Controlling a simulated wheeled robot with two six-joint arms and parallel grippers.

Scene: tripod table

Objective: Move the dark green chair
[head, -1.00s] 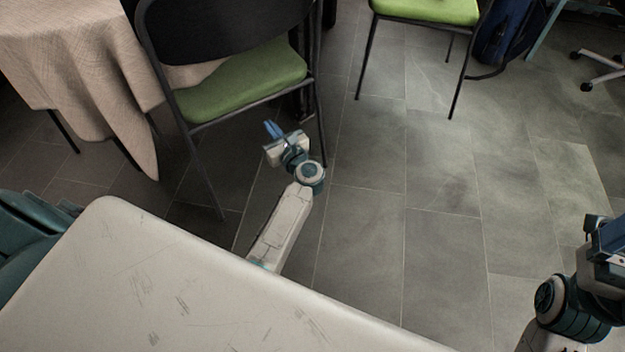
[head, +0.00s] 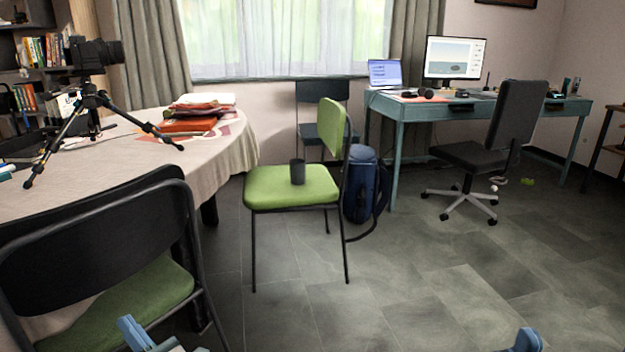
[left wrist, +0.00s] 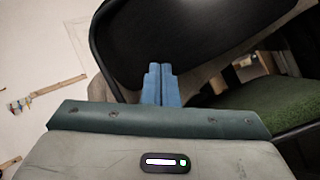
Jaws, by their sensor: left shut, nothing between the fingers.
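The dark green chair (head: 120,310), with a black backrest (head: 95,240) and metal frame, stands at the lower left, beside the cloth-covered table. In the left wrist view its black backrest (left wrist: 185,40) is behind my fingers and its green seat (left wrist: 270,100) is at the right. My left gripper (head: 130,330) is at the bottom edge in front of the chair; the left wrist view shows its blue fingers (left wrist: 162,84) together and empty. Only a blue tip of my right gripper (head: 527,340) shows, far right of the chair; its jaws are hidden.
A bright green chair (head: 290,188) with a dark cup (head: 297,171) on its seat stands mid-floor. A blue backpack (head: 362,185) is behind it. The table (head: 225,160) carries a tripod camera. A teal desk (head: 400,110) and office chair (head: 480,155) stand at right. The front right floor is clear.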

